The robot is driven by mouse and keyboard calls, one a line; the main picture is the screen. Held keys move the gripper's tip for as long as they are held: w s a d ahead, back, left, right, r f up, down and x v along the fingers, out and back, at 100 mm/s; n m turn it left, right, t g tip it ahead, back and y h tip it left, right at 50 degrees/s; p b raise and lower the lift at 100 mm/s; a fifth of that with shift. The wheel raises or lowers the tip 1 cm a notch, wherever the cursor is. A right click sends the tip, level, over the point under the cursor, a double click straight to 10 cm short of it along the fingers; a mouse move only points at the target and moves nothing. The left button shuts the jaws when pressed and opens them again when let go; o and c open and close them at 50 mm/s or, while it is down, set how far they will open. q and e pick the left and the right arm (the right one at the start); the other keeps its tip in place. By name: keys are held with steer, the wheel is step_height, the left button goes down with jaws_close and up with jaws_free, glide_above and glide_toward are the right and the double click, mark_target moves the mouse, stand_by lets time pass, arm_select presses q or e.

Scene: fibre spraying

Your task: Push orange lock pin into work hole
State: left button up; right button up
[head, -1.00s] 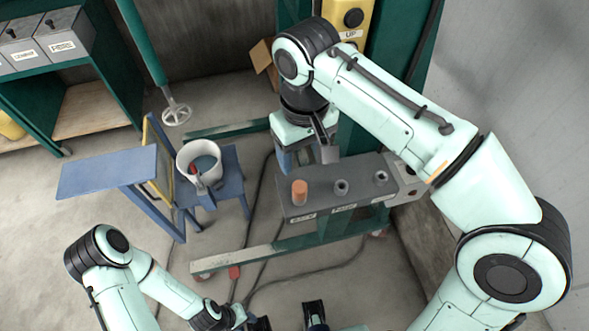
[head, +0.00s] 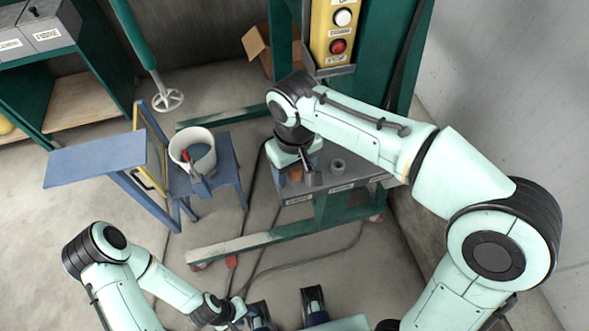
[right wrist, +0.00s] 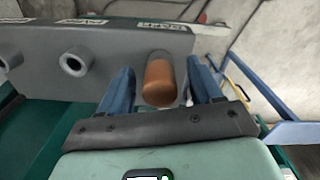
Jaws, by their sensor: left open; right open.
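The orange lock pin (right wrist: 159,82) stands out of the grey box, at the end hole beside a label. My right gripper (right wrist: 160,86) is open, with one blue finger on each side of the pin; I cannot tell whether they touch it. In the head view the pin (head: 294,175) is partly hidden by my right gripper (head: 303,168). A grey ringed hole (right wrist: 76,62) is next to the pin on the same box, and it also shows in the head view (head: 338,166). My left gripper (head: 287,309) is open and empty at the bottom of the head view.
The grey box (head: 330,197) sits on a green frame (head: 240,243). A blue stand (head: 232,180) carries a white bucket (head: 200,150) with a red-handled tool. A yellow button box (head: 333,40) hangs behind my right arm. Cables lie on the floor.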

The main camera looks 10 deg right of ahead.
steer(key=c, duration=1.1)
steer(key=shift+r, duration=0.1)
steer(key=shift+c, duration=0.2)
